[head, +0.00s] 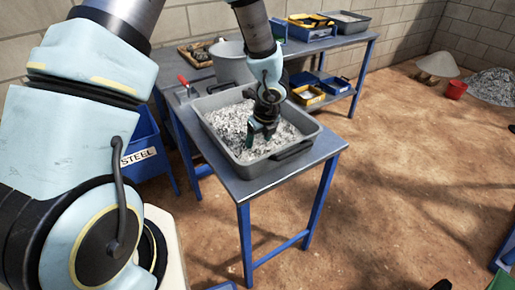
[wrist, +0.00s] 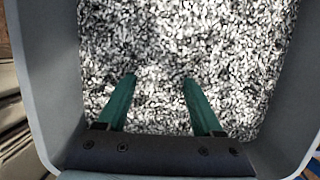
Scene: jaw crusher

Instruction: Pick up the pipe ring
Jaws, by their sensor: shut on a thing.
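A grey tray (head: 222,150) full of mixed black-and-white chips (head: 232,122) stands on the near metal table. My gripper (head: 261,140) points down into the tray, its fingertips at or in the chips. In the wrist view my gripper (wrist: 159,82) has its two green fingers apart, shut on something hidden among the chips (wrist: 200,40). Only chips show between the fingers. No pipe ring can be made out in either view; whatever is held is covered. The tray wall (wrist: 42,80) runs close on the left in the wrist view.
A grey bucket (head: 232,66) and a red-handled tool (head: 184,82) are behind the tray. A blue bin labelled STEEL (head: 143,150) stands left of the table. A second table (head: 325,42) with several trays is behind. Open dirt floor (head: 420,150) lies right, with a red bucket (head: 456,89).

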